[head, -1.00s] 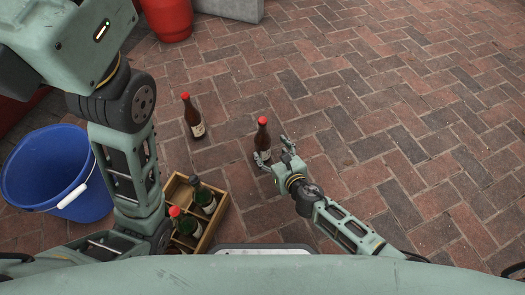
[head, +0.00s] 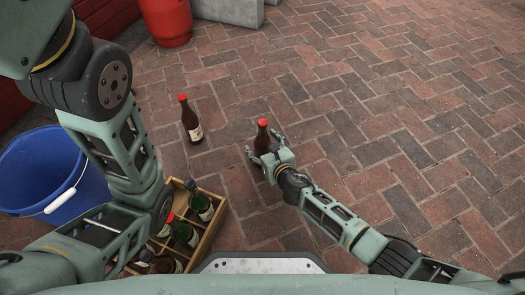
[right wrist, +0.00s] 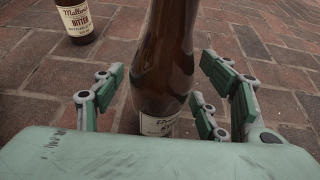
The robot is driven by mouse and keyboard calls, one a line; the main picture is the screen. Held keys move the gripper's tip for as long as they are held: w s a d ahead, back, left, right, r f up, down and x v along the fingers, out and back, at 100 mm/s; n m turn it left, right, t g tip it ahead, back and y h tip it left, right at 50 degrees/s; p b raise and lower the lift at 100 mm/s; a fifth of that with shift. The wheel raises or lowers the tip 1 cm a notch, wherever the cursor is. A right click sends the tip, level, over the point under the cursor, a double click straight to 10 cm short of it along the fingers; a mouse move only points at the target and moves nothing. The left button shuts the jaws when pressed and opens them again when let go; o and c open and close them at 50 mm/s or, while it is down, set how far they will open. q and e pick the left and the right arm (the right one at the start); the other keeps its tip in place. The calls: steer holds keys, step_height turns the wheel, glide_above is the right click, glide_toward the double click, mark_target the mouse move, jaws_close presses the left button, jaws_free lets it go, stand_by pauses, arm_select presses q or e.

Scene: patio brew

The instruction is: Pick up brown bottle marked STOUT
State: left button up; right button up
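A brown bottle with a red cap (head: 262,137) stands upright on the brick paving in the head view. In the right wrist view the same bottle (right wrist: 168,60) rises between the fingers; its label is mostly hidden, with only letters like "ST" showing. My right gripper (head: 264,150) is open around the bottle, fingers on both sides, with gaps between the pads and the glass in the right wrist view (right wrist: 165,95). My left arm comes in from the left; its gripper is out of view.
A second brown bottle with a red cap (head: 190,120) stands to the left; its label reads BITTER in the right wrist view (right wrist: 75,18). A wooden crate (head: 208,236) holds several bottles. A blue bucket (head: 50,170) and a red gas cylinder (head: 167,22) stand left. Paving right is clear.

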steer(key=c, duration=1.5)
jaws_close()
steer(key=shift+r, duration=0.2)
